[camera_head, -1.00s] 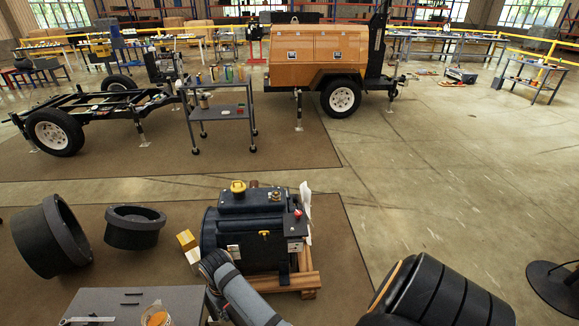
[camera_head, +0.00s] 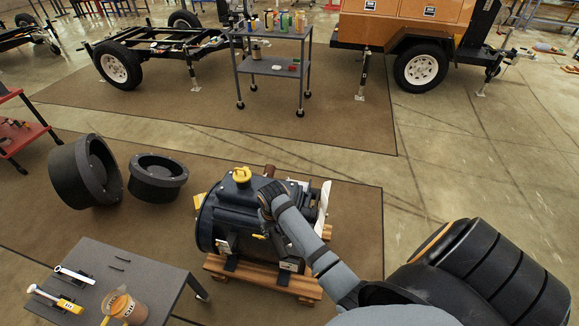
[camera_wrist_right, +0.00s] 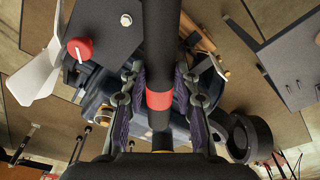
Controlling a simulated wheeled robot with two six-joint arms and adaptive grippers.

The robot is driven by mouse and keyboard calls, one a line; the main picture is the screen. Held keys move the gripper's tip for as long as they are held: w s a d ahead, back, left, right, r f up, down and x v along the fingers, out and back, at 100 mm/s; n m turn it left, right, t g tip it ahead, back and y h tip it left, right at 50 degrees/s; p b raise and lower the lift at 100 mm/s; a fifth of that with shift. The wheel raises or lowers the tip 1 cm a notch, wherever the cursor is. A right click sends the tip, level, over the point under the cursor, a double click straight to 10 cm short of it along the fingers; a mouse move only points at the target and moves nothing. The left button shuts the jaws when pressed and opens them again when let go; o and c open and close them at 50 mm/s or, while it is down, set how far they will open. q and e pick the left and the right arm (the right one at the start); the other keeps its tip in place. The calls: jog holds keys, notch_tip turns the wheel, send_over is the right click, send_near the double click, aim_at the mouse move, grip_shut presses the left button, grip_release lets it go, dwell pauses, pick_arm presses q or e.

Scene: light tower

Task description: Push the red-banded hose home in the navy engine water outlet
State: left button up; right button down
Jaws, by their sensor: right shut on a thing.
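The navy engine (camera_head: 228,212) sits on a wooden pallet (camera_head: 268,278) in the head view. My right arm reaches over it from the lower right, with the right gripper (camera_head: 268,198) small and dark at the engine's top. In the right wrist view my right gripper (camera_wrist_right: 159,108) is shut on the black hose (camera_wrist_right: 158,45), one finger on each side. The hose's red band (camera_wrist_right: 159,100) shows between the fingers. The water outlet cannot be made out, and I cannot tell how far the hose sits in it. My left gripper is not in view.
A grey table (camera_head: 150,280) with tools and a jar (camera_head: 126,308) stands at the lower left. Two dark round parts (camera_head: 88,172) (camera_head: 157,178) lie on the brown mat. A white fan (camera_wrist_right: 38,68) and a red knob (camera_wrist_right: 80,48) are close by in the wrist view.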

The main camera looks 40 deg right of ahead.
jog(key=w+d+r+m+t+h+b, duration=0.2)
jog(key=w+d+m+t+h+b, duration=0.35)
jog(key=d, duration=0.75)
pick_arm(q)
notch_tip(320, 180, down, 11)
jog(key=b, duration=0.4)
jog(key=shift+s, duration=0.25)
pick_arm(e)
jog(key=w+r+n+t, duration=0.3)
jog(key=w+r+t, duration=0.2)
jog(key=r+t, duration=0.5)
jog(key=shift+a+n, duration=0.3)
jog(key=shift+n, duration=0.05)
pick_arm(q)
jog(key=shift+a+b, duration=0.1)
jog(key=shift+b, duration=0.2)
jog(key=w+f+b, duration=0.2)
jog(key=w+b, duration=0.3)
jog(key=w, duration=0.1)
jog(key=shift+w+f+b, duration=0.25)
jog(key=shift+b, duration=0.05)
pick_arm(e)
jog(key=shift+f, duration=2.4)
